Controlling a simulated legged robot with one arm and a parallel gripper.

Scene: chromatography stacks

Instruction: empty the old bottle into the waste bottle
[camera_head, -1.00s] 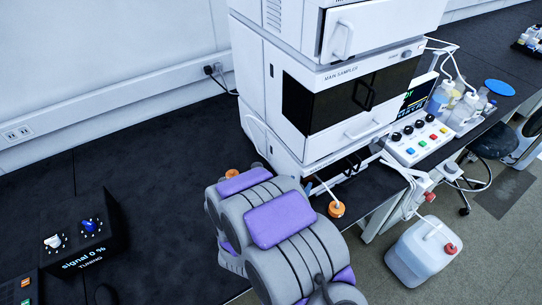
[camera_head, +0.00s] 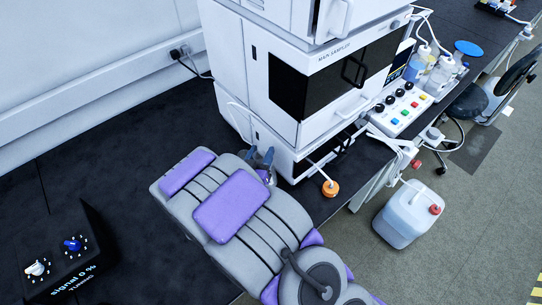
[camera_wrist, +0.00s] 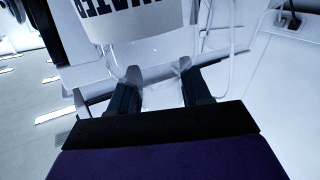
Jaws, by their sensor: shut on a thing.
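My gripper (camera_wrist: 158,72) is shut on a clear bottle (camera_wrist: 160,48) with a white label and large dark letters, cut off at the top of the wrist view. In the head view my gripper (camera_head: 262,158) is beside the lower left of the sampler stack. My arm hides most of what it holds there. A white translucent jug (camera_head: 398,218) with a red cap and a tube stands on the floor at the right; it may be the waste bottle.
The white sampler stack (camera_head: 300,90) stands on the dark bench (camera_head: 95,165). A button panel (camera_head: 400,108) and several reagent bottles (camera_head: 440,72) are to its right. A black tuning box (camera_head: 60,255) is at the lower left.

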